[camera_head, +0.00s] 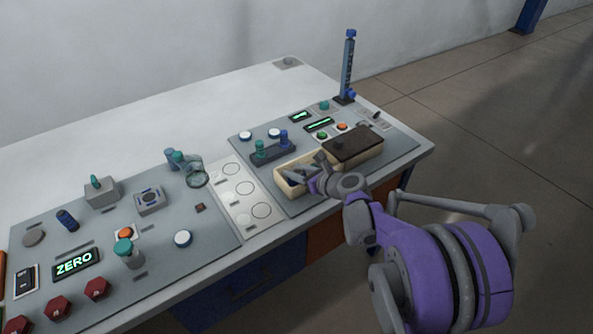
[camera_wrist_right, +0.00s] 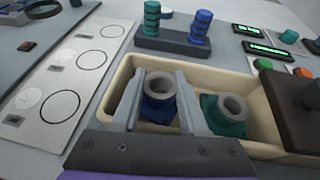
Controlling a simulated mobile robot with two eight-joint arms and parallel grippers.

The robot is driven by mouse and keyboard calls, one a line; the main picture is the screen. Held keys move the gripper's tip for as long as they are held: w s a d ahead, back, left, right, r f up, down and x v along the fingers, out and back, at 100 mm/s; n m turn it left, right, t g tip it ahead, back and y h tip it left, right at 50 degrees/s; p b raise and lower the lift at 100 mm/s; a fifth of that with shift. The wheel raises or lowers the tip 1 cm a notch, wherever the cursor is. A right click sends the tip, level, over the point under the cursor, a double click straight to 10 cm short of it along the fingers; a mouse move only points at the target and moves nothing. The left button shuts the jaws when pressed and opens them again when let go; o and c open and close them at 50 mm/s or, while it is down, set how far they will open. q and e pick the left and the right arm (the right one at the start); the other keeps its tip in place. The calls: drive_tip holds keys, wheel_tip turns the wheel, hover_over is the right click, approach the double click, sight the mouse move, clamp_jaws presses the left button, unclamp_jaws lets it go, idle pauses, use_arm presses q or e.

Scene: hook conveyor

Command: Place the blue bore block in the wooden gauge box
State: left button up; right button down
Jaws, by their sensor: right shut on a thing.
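The blue bore block (camera_wrist_right: 158,109), with a grey ring on top, is between the fingers of my right gripper (camera_wrist_right: 159,82) in the right wrist view. It is inside the open left part of the wooden gauge box (camera_wrist_right: 228,76), upright or nearly so. Whether it rests on the box floor is hidden. My right gripper (camera_head: 303,176) is shut on it and reaches into the box (camera_head: 280,182) in the head view. A green bore block (camera_wrist_right: 228,124) with a similar ring stands right of the right finger in the same box. My left gripper is not in view.
A dark lid (camera_head: 353,143) covers the box's right part. Behind the box is a rack (camera_wrist_right: 176,41) with green and blue ringed pegs. A pale panel with circles (camera_head: 243,190) lies to the left. A tall blue post (camera_head: 348,62) stands at the back right.

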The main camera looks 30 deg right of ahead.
drive_tip(key=shift+f, duration=0.3)
drive_tip(key=shift+c, duration=2.2)
unclamp_jaws()
drive_tip(key=shift+r, duration=0.1)
